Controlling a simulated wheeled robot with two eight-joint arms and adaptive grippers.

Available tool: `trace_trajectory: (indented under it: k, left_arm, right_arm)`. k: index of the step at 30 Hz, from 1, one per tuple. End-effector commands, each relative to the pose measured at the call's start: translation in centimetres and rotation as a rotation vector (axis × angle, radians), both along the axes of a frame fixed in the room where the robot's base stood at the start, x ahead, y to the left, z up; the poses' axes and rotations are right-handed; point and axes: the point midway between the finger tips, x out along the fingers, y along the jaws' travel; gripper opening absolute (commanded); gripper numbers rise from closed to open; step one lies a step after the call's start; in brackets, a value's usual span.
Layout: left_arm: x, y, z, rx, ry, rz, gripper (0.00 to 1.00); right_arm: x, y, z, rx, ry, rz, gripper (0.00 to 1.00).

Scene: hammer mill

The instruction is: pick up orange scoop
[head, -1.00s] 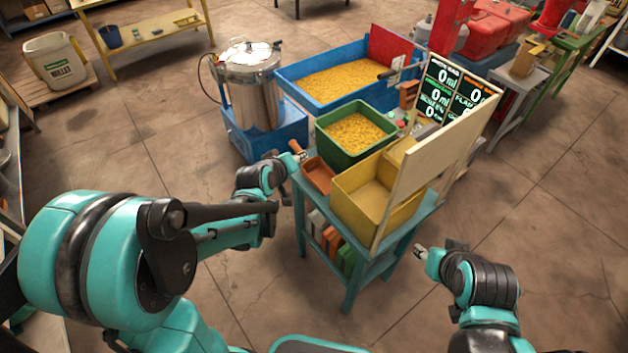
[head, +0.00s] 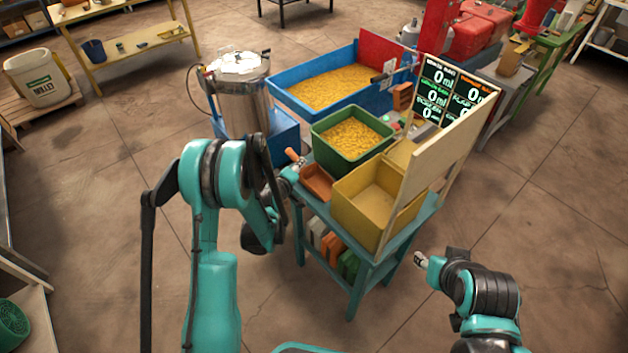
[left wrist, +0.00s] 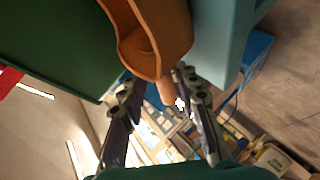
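The orange scoop (head: 318,181) lies on the left end of the teal stand, beside the green bin, with its handle sticking out past the edge. In the left wrist view the scoop (left wrist: 158,38) fills the top middle, its handle pointing toward my gripper. My left gripper (head: 292,171) is at the handle. In the left wrist view its two fingers (left wrist: 158,84) are apart, one on each side of the handle, with a gap visible on the left side. My right gripper (head: 421,258) is away to the right of the stand, small in view; its fingers cannot be made out.
The green bin (head: 319,129) of yellow grain and the yellow box (head: 350,214) stand close to the scoop on the teal stand (head: 361,262). A metal pot (head: 243,104) stands behind left. A pale upright board (head: 433,163) rises at right. Floor in front is open.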

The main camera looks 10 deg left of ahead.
Motion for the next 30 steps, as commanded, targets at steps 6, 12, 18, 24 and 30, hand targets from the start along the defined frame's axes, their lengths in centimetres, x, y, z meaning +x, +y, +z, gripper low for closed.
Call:
trace_trajectory:
  k: [6,12,18,24,30]
  left_arm:
    - [2.9,-0.3,-1.8,0.000,0.000,0.000,0.31]
    - [3.2,-0.3,-1.7,0.000,0.000,0.000,0.31]
    - [3.2,-0.3,-1.7,0.001,0.000,0.000,0.00]
    - [3.2,-0.3,-1.7,0.001,0.000,0.000,0.00]
    - [3.2,-0.3,-0.4,0.001,0.000,0.000,0.00]
  right_arm:
    - [0.0,0.0,-1.5,0.000,0.000,0.000,0.40]
    - [0.0,0.0,-1.4,0.000,0.000,0.000,0.40]
    - [0.0,0.0,-1.4,0.000,0.000,0.000,0.40]
    - [0.0,0.0,-1.4,0.000,0.000,0.000,0.40]
    - [0.0,0.0,-0.8,0.000,0.000,0.000,0.40]
